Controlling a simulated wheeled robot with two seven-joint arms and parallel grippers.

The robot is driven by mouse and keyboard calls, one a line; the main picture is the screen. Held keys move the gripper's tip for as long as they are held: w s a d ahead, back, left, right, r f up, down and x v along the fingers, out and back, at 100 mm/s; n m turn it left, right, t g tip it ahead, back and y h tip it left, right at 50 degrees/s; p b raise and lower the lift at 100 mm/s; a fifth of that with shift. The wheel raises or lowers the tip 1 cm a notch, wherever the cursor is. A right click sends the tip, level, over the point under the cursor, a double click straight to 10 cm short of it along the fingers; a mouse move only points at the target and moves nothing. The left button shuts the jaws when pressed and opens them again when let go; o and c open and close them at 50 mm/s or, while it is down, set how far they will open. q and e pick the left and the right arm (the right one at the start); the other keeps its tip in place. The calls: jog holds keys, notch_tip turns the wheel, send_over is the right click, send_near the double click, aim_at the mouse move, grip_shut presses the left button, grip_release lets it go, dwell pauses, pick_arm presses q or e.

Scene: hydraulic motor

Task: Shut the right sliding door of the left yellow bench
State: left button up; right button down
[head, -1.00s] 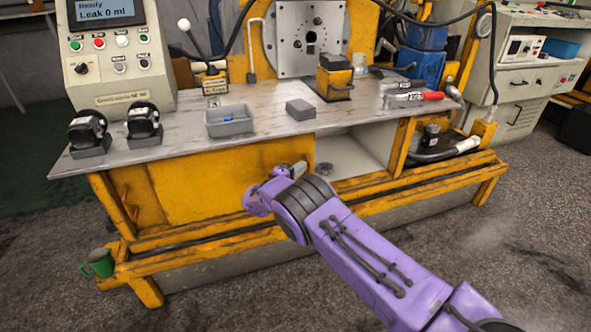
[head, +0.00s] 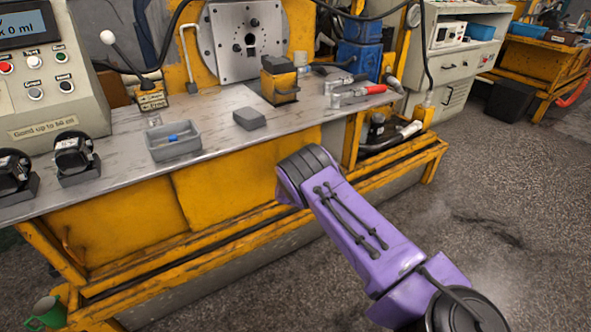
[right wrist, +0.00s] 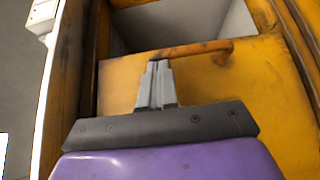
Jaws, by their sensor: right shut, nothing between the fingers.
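The left yellow bench (head: 130,258) fills the left and middle of the head view. Its right sliding door (head: 228,184) is a yellow panel under the worktop, right of another yellow panel (head: 110,222). A narrow pale gap shows between the door's right edge and the bench post, partly behind my arm. In the right wrist view, the door (right wrist: 235,85) has a worn orange handle (right wrist: 195,49), with an open grey interior beyond it. My right gripper (right wrist: 158,66) is shut and empty, its tips at the handle; contact is unclear. My arm hides it in the head view.
On the worktop are a grey bin (head: 173,142), a grey block (head: 249,118) and a red-handled tool (head: 362,91).

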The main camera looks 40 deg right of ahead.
pick_arm(q)
notch_tip(320, 180, down, 6)
jog(key=b, duration=0.5)
jog(key=shift+w+d+f+b, duration=0.15)
jog(key=shift+f+b, duration=0.1)
jog(key=shift+b, duration=0.05)
pick_arm(e)
jog(key=s+d, duration=0.3)
jog(key=d, duration=1.3)
jog(key=shift+r, duration=0.25)
jog(key=shift+d+r, duration=0.1)
pick_arm(q)
notch_tip(320, 180, up, 6)
jog(key=p, duration=0.5)
jog(key=shift+f+p, duration=0.15)
jog(key=shift+p, duration=0.15)
pick_arm(e)
jog(key=w+a+v, duration=0.1)
jog(key=w+v, duration=0.2)
jog(key=v, duration=1)
jog(key=shift+a+f, duration=0.3)
jog(key=shift+f, duration=0.15)
